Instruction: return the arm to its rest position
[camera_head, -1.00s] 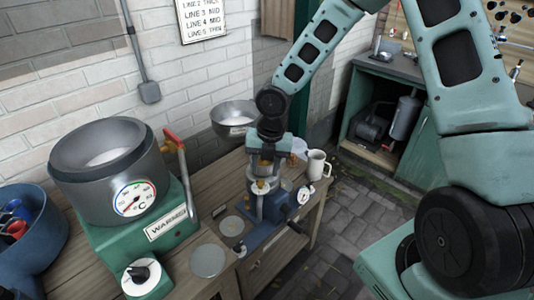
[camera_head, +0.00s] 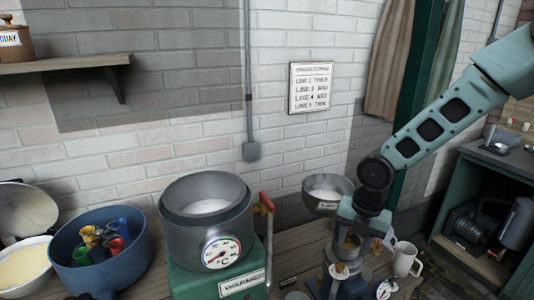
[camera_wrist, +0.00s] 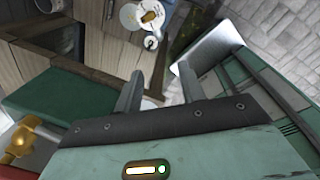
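My arm comes in from the upper right in the head view and bends down at a dark joint. My gripper (camera_head: 352,232) hangs at its end, above or in front of the blue device (camera_head: 345,285) on the wooden bench; I cannot tell whether they touch. In the wrist view my gripper (camera_wrist: 161,74) shows two dark fingers standing well apart, with nothing between them. The fingertips are largely hidden in the head view.
A green warmer with a metal pot (camera_head: 207,222) and red-handled lever (camera_head: 266,203) stands left of the gripper. A white mug (camera_head: 403,260) stands to the right. A metal bowl (camera_head: 327,193) is behind. A blue tub (camera_head: 101,252) holds coloured cups.

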